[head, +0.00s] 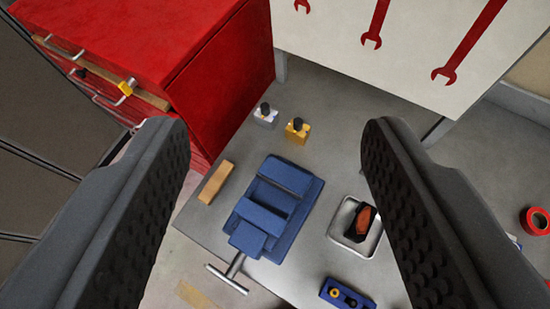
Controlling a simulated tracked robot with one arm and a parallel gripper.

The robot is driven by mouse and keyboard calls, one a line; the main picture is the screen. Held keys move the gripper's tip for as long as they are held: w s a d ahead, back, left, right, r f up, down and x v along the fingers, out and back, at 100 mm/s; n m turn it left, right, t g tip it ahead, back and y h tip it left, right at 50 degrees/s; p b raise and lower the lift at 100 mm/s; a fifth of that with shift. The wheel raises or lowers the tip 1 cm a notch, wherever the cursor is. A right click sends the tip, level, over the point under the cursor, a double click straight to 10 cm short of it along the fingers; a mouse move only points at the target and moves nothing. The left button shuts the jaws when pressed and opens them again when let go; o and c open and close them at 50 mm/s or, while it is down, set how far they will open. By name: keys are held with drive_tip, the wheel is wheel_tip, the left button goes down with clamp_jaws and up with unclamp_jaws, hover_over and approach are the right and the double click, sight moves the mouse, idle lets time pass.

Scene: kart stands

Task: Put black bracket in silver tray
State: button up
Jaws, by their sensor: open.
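My gripper (270,128) is open and empty, its two dark ridged fingers wide apart above the grey bench. The silver tray (337,218) lies on the bench to the right of the blue vise, beside the right finger. In the tray is a black piece (352,232) with an orange-brown face; I cannot tell whether it is the black bracket or another part. No other black bracket can be made out clearly. The fingers hide part of the bench on both sides.
A blue vise (272,205) stands mid-bench, with a wooden block (216,182) to its left. Silver (265,117) and yellow (297,132) pieces with black knobs stand behind. A blue holder (345,294) is in front. A red cabinet (150,45) stands left; red tape (536,221) lies right.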

drive_tip(key=s+a+r+n+t, duration=0.1)
drive_tip(key=s+a+r+t, duration=0.1)
drive_tip(key=s+r, duration=0.3)
wheel_tip(320, 180, up, 2)
drive_tip(key=shift+s+a+r+t, duration=0.1)
drive_tip(key=shift+s+a+t, duration=0.2)
drive_tip(key=shift+a+t, duration=0.1)
